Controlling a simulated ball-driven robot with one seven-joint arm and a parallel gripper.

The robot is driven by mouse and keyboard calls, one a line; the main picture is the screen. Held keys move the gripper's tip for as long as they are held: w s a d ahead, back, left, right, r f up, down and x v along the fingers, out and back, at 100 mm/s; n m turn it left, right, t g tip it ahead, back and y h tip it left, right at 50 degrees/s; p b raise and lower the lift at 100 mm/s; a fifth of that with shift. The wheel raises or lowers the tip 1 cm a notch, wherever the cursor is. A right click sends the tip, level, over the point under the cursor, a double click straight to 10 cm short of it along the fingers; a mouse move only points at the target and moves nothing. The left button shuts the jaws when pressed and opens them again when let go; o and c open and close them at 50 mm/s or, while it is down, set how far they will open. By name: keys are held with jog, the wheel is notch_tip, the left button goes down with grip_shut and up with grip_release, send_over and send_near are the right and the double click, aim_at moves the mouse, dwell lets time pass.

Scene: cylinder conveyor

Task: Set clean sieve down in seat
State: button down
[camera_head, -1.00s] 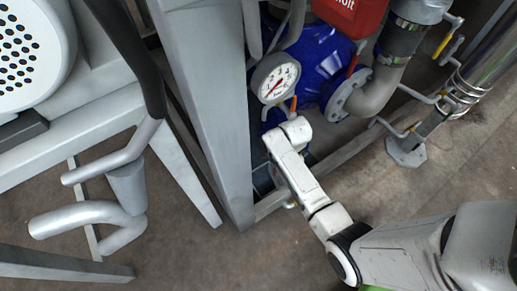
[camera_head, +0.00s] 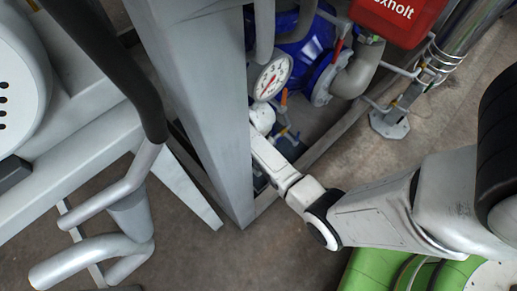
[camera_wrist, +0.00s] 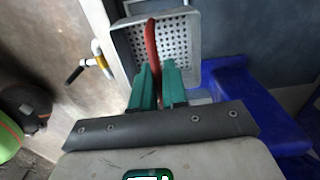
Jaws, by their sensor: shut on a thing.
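In the wrist view, a grey perforated metal sieve (camera_wrist: 180,38) lies just beyond my fingertips. A red handle (camera_wrist: 151,42) runs from the sieve down between the green fingers. My gripper (camera_wrist: 158,70) is shut on this handle. The blue housing (camera_wrist: 225,85) is beside and below the sieve, on the right; I cannot tell whether they touch. The seat cannot be made out clearly. In the head view, my gripper and the sieve are hidden; the arm reaches behind the grey post, below the blue body (camera_head: 300,48).
A round gauge (camera_head: 271,77) and a grey post (camera_head: 205,100) stand close to the arm. A red box (camera_head: 400,18) is above. A yellow-handled valve (camera_wrist: 99,52) is left of the sieve. Pipes stand at the right and bare floor (camera_head: 190,255) lies in front.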

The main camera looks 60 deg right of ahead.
jog(key=shift+d+r+p, duration=0.1)
jog(key=shift+r+p, duration=0.05)
jog(key=shift+p, duration=0.15)
jog(key=shift+f+b, duration=1.8)
jog(key=shift+f, duration=0.85)
jog(key=shift+p, duration=0.6)
jog(key=shift+f, duration=0.15)
jog(key=shift+f+b, duration=2.2)
jog(key=shift+f, duration=0.5)
jog(key=shift+f, duration=0.1)
jog(key=shift+f+b, duration=1.15)
jog(key=shift+f, duration=0.45)
